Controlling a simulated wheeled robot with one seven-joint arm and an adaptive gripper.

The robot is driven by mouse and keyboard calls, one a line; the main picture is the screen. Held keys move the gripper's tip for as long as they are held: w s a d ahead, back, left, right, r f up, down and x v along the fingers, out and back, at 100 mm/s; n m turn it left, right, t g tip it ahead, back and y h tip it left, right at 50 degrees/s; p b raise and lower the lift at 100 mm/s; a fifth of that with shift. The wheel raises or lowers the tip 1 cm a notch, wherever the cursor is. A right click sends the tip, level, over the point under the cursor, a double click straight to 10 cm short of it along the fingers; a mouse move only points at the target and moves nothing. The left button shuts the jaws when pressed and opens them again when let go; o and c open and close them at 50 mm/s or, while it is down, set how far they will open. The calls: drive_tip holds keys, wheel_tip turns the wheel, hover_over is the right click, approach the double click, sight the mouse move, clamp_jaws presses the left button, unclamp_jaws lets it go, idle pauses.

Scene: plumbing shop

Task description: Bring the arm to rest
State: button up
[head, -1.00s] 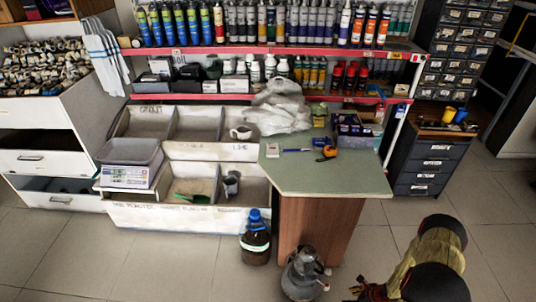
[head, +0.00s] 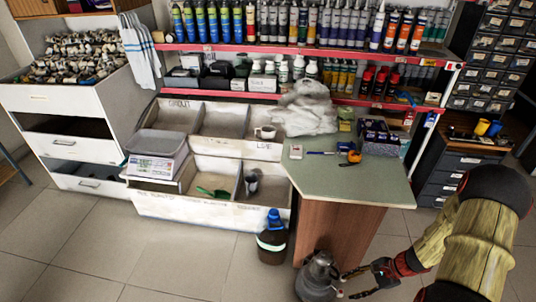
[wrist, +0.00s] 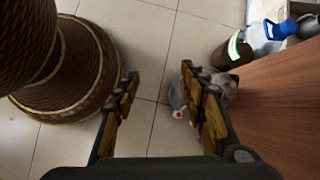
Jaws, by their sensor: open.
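My arm (head: 477,240) comes in at the right of the head view and reaches down and left over the floor. My gripper (head: 352,284) is low beside the green-topped counter, close to a grey metal canister (head: 316,279). In the wrist view my gripper (wrist: 161,76) has its two fingers well apart, with bare floor tiles between them. The canister (wrist: 177,94) shows there partly behind the right finger; I cannot tell whether they touch. The gripper holds nothing.
The counter (head: 345,181) stands just left of my arm; its wooden side (wrist: 275,110) fills the right of the wrist view. Floor at the left is clear.

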drive_tip(key=s+a+r+n+t+h+p, duration=0.1)
drive_tip(key=a+r+n, duration=0.4)
drive_tip(key=r, duration=1.1)
drive_tip(key=s+a+r+n+t+h+p, duration=0.1)
drive_tip(key=s+a+r+n+h, duration=0.2)
drive_tip(key=r, duration=1.3)
drive_tip(key=s+a+r+n+t+h, duration=0.2)
drive_tip(key=s+a+r+n, duration=0.4)
drive_tip(key=r, duration=0.9)
drive_tip(key=a+n, duration=0.2)
drive_tip(key=n, duration=0.1)
drive_tip(key=shift+s+r+h+p, duration=0.3)
drive_tip(key=shift+r+h+p, duration=0.1)
